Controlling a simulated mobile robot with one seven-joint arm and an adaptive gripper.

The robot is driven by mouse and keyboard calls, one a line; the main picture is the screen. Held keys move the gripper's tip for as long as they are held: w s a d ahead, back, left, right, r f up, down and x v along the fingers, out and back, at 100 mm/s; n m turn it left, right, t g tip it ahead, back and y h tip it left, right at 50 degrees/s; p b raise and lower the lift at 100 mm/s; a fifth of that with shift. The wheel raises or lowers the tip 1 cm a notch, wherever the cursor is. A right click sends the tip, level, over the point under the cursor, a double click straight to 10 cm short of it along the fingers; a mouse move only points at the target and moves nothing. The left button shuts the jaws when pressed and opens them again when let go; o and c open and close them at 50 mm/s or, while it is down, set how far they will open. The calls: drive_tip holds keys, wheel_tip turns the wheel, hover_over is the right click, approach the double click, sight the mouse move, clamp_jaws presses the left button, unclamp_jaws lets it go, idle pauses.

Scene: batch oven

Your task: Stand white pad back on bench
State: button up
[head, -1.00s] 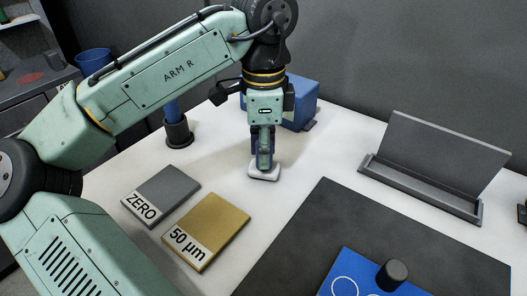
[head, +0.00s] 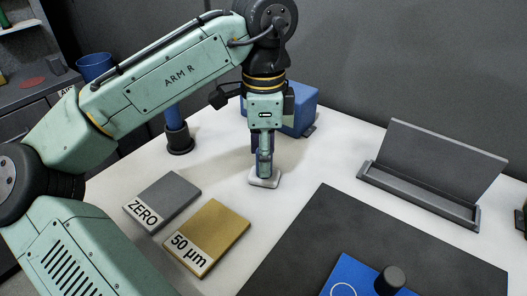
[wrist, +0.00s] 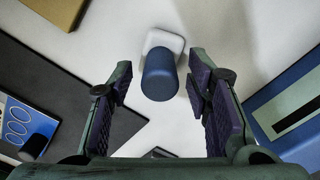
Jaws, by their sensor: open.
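The white pad (head: 264,181) is a flat white block with a blue upright handle. It stands upright on the white bench (head: 325,165), behind the gold plate. In the wrist view the blue handle (wrist: 160,76) points up toward the camera, with the white base (wrist: 165,42) partly hidden under it. My gripper (head: 264,160) is directly above the pad and points down. In the wrist view its fingers (wrist: 160,78) are open on either side of the handle, with a visible gap on each side.
A grey ZERO plate (head: 163,198) and a gold 50 µm plate (head: 208,235) lie in front. A blue box (head: 304,105) is close behind my gripper. A dark mat (head: 340,230) with a blue plate (head: 350,272) and a grey stand (head: 430,175) are at right.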

wheel_tip(320, 180, up, 7)
drive_tip(key=p, duration=0.5)
drive_tip(key=shift+f+p, duration=0.15)
drive_tip(key=shift+p, duration=0.2)
drive_tip(key=shift+r, duration=2.25)
